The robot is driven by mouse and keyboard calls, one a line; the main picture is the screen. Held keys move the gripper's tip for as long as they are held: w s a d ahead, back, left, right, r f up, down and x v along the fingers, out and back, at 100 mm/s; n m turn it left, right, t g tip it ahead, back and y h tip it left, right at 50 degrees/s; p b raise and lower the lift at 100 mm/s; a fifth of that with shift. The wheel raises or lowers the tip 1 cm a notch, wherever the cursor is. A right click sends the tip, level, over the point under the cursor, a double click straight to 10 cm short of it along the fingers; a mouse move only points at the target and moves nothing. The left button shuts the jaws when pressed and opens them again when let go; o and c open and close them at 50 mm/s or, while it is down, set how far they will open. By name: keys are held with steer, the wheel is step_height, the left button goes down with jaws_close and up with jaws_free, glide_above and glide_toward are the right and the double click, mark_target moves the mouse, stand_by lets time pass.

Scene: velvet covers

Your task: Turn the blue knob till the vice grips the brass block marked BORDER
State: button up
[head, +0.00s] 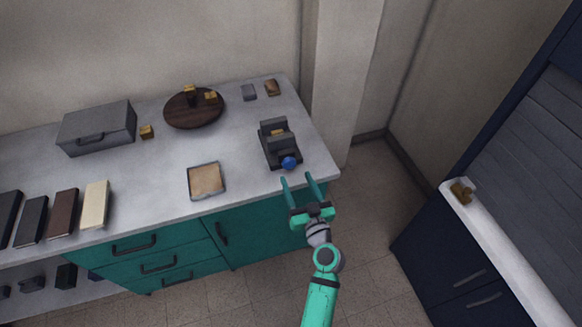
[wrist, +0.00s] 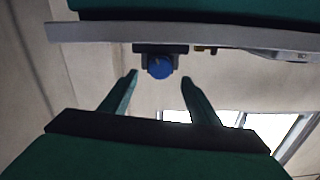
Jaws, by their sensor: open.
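The dark grey vice (head: 267,146) stands on the counter near its right front corner. Its blue knob (head: 289,162) faces the counter's front edge. A brass block (head: 278,132) sits between the vice jaws; its marking is too small to read, and I cannot tell whether the jaws touch it. My gripper (head: 296,178) is open and empty, just in front of the knob and apart from it. In the wrist view the blue knob (wrist: 160,67) appears between and beyond the open fingertips (wrist: 160,77), with the vice (wrist: 160,48) behind it.
A round dark board (head: 193,121) holds brass blocks. Another brass block (head: 147,131) sits beside a grey case (head: 97,128). A shallow tray (head: 190,183) lies left of the vice. One brass piece (head: 462,190) is on the right-hand white ledge (head: 500,250). Floor right of the counter is clear.

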mark_target(290, 166)
steer(key=x, duration=0.6)
steer(key=shift+w+a, duration=0.1)
steer(key=shift+w, duration=0.15)
steer(key=c, duration=1.1)
